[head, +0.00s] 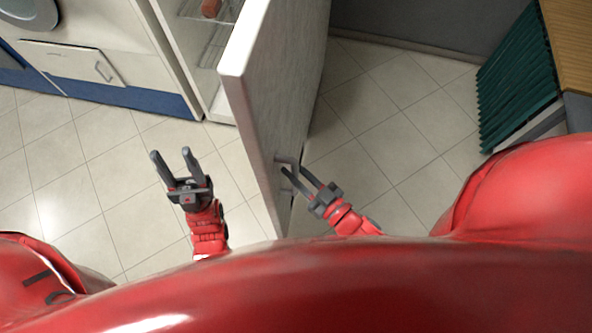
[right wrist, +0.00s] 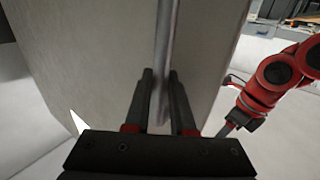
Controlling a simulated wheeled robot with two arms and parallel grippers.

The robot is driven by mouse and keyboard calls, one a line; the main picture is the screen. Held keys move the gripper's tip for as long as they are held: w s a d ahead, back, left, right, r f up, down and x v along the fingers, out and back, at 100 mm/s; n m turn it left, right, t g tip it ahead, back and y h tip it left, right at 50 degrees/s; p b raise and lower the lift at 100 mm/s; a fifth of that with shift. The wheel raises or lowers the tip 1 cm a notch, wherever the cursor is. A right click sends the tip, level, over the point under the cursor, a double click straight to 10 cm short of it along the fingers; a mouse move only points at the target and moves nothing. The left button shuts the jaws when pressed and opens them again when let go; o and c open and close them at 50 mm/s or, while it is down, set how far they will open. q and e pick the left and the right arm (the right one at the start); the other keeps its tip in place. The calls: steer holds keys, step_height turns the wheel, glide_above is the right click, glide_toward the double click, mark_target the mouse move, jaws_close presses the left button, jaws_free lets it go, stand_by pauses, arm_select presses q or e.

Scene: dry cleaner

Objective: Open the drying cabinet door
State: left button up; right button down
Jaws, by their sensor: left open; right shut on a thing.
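The drying cabinet door (head: 270,90) is a pale grey panel that stands swung open, its edge toward me, in the head view. The cabinet (head: 192,75) is at upper left of it, with wire racks inside. My right gripper (head: 293,170) is at the door's right face, shut on the door handle (head: 284,161). In the right wrist view the handle (right wrist: 166,50) is a vertical bar running between the fingers. My left gripper (head: 171,153) is open and empty, left of the door and apart from it, over the floor.
A white machine with a blue base (head: 120,95) stands at upper left. A wooden-topped counter (head: 572,45) with a green pleated side (head: 515,75) is at the right. The tiled floor (head: 395,120) is clear on both sides of the door.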

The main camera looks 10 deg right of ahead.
steer(key=shift+d, duration=0.1)
stand_by(0.3)
steer(key=c, duration=0.8)
jaws_free()
steer(key=shift+o, duration=0.2)
steer(key=p+v, duration=0.3)
steer(key=v, duration=1.4)
steer(key=shift+s+d, duration=0.1)
steer(key=shift+d, duration=0.05)
